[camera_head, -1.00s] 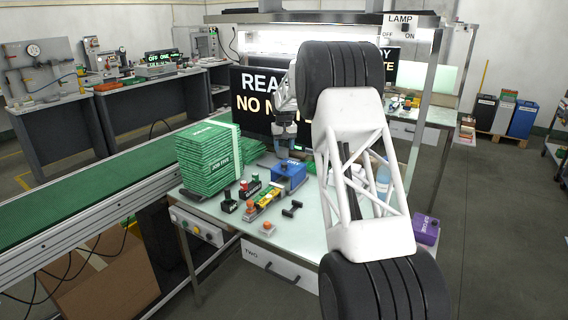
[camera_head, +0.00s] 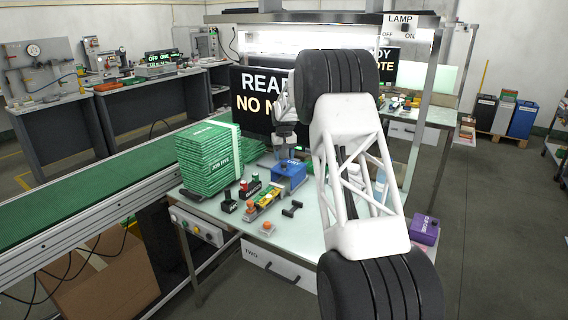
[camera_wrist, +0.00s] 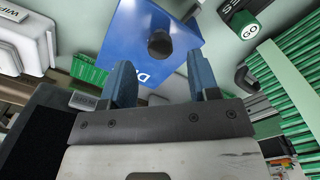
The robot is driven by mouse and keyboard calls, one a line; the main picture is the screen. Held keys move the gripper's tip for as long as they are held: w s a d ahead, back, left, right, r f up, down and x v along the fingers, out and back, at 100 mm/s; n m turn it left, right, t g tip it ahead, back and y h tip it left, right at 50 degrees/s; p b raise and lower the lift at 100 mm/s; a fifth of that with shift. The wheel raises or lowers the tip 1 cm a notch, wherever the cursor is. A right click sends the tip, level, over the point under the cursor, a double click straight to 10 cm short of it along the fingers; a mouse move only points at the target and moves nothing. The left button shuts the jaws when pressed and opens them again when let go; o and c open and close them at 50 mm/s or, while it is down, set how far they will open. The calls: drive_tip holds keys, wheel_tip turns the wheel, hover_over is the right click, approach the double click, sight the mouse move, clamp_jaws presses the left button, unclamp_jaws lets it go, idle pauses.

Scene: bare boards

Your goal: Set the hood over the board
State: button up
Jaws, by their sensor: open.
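A blue box-shaped hood (camera_head: 289,176) with a dark knob on top stands on the pale bench. In the wrist view the hood (camera_wrist: 185,32) and its knob lie ahead of the fingers. My gripper (camera_head: 285,142) is open and empty, behind and above the hood in the head view. In the wrist view my gripper (camera_wrist: 162,85) has its two blue fingers apart, with the knob between their lines but beyond the tips. Several green boards are stacked (camera_head: 208,160) left of the hood. I cannot tell which board the hood belongs over.
A row of small coloured devices (camera_head: 262,200) stands in front of the hood. A black dumbbell-shaped piece (camera_head: 292,209) and an orange button (camera_head: 267,228) lie nearer the edge. A purple box (camera_head: 425,229) is at the right. A green conveyor (camera_head: 80,215) runs along the left.

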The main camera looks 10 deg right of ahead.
sight(284, 163)
drive_tip(key=shift+f, duration=1.75)
clamp_jaws()
